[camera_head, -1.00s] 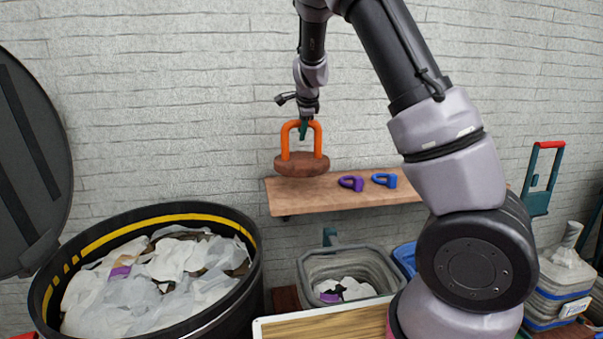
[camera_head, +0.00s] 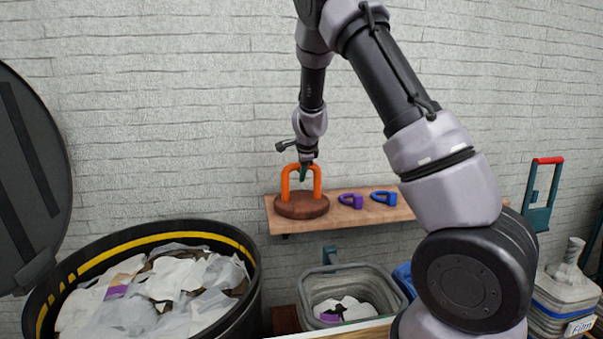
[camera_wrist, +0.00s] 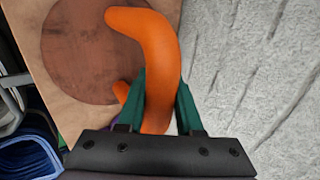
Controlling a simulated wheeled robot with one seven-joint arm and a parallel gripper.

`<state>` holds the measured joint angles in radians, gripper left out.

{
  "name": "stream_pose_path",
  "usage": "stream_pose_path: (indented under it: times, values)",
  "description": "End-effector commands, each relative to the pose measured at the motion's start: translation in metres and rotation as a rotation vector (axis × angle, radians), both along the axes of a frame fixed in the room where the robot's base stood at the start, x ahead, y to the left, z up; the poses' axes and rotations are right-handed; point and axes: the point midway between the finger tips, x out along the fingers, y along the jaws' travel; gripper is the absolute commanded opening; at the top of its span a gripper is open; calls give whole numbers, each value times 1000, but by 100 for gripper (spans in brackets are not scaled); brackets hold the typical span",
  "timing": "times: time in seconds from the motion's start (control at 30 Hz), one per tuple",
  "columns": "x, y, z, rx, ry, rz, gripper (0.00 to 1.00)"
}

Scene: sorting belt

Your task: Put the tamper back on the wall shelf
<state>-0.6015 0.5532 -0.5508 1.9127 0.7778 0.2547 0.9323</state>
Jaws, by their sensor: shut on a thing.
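The tamper is a round brown disc (camera_head: 301,206) with an orange arched handle (camera_head: 317,182). In the head view it is upright at the left end of the wooden wall shelf (camera_head: 345,218), and its base appears to rest on the board. My gripper (camera_head: 303,173) is at the handle from above. In the wrist view its green fingers (camera_wrist: 163,100) are shut on the orange handle, with the brown disc (camera_wrist: 95,50) beyond over the shelf board (camera_wrist: 40,75). The contact under the disc is hidden.
A purple handled item (camera_head: 350,201) and a blue one (camera_head: 384,198) lie on the shelf to the right of the tamper. Below are a large black bin (camera_head: 245,290) with white waste and a grey bin (camera_head: 312,285). A brick wall is close behind the shelf.

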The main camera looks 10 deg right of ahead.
Motion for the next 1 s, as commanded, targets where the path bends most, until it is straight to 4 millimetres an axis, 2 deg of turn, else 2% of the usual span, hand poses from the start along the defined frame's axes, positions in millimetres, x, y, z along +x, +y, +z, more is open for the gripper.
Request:
stream_pose_path:
  times: [0.03,0.07,0.1,0.13,0.43,0.57,1.0]
  values:
    - [1,0,0,0,-3,0,0]
    - [0,0,-2,0,0,0,38]
    - [0,0,-1,0,0,0,54]
    - [0,0,-1,0,0,0,65]
    - [0,0,-1,0,0,0,65]
    - [-3,1,6,2,-1,1,65]
    - [-49,2,73,1,-2,4,65]
